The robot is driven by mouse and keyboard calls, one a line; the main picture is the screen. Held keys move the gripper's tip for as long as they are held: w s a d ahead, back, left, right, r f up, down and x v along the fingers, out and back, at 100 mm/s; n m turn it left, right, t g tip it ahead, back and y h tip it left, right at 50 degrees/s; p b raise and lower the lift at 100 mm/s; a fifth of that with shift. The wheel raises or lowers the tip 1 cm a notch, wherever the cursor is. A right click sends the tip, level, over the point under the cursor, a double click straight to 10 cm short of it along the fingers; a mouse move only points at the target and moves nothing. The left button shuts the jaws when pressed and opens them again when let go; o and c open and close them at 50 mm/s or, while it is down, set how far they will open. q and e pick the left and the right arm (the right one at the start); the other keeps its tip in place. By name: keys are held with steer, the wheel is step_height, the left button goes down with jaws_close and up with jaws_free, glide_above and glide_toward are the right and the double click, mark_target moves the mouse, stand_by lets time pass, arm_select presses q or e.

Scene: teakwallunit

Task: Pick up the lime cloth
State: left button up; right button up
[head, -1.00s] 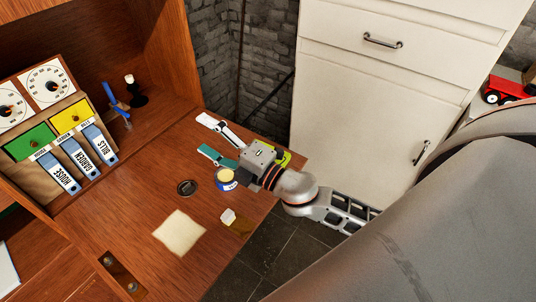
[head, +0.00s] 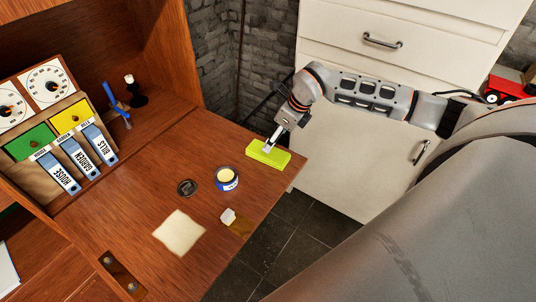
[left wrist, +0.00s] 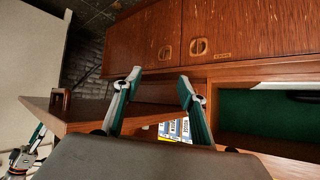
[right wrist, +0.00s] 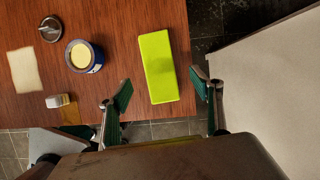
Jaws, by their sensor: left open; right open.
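The lime cloth (head: 268,154) is a flat, folded, bright yellow-green oblong at the right end of the wooden desk top (head: 140,195). It shows whole in the right wrist view (right wrist: 159,67). My right gripper (head: 269,145) comes from the far side over the cloth in the head view, hiding a little of it. In the right wrist view the right gripper's (right wrist: 163,90) fingers are spread, one on each side of the cloth's near end, with nothing between them held.
A blue-labelled tin (head: 227,179), a dark round lid (head: 187,187), a cream cloth (head: 179,233) and a small pale block (head: 228,216) lie left of the lime cloth. A white cabinet (head: 350,155) stands beyond the desk's edge.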

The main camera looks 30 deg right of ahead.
mark_target(271, 153)
steer(key=x, duration=0.6)
steer(key=shift+s+f, duration=0.3)
steer(key=shift+f, duration=0.05)
steer(key=shift+w+a+f, duration=0.1)
steer(key=shift+w+f, duration=0.2)
steer(key=shift+f, duration=0.25)
steer(key=c, duration=1.1)
